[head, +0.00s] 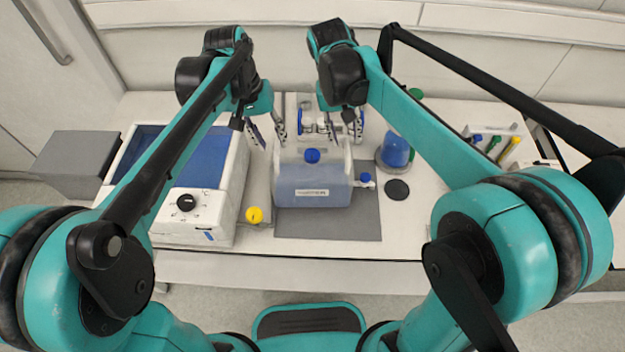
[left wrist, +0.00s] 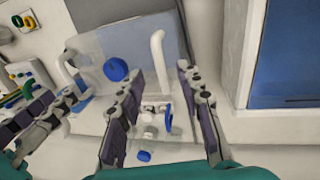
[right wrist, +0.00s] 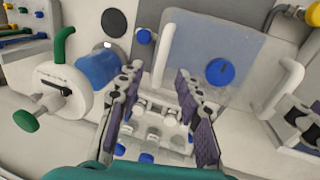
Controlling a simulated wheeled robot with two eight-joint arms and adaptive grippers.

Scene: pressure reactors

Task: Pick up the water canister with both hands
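The water canister (head: 310,189) is a translucent box with bluish water, a blue cap (head: 312,155) and a small blue-topped tap at its right side. It stands upright on a grey mat (head: 330,227). My left gripper (head: 267,137) is open above its left rear side; in the left wrist view the canister's white left handle (left wrist: 158,50) shows between the fingers. My right gripper (head: 345,135) is open above its right rear side; in the right wrist view the right handle (right wrist: 163,55) shows between the fingers. Neither gripper visibly grips a handle.
A white device with a blue top (head: 200,214) stands close on the left. A yellow-topped item (head: 254,215) is beside the mat. A blue vessel (head: 395,150) and a black disc (head: 397,190) are on the right. Glassware with blue fittings (left wrist: 150,115) is behind the canister.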

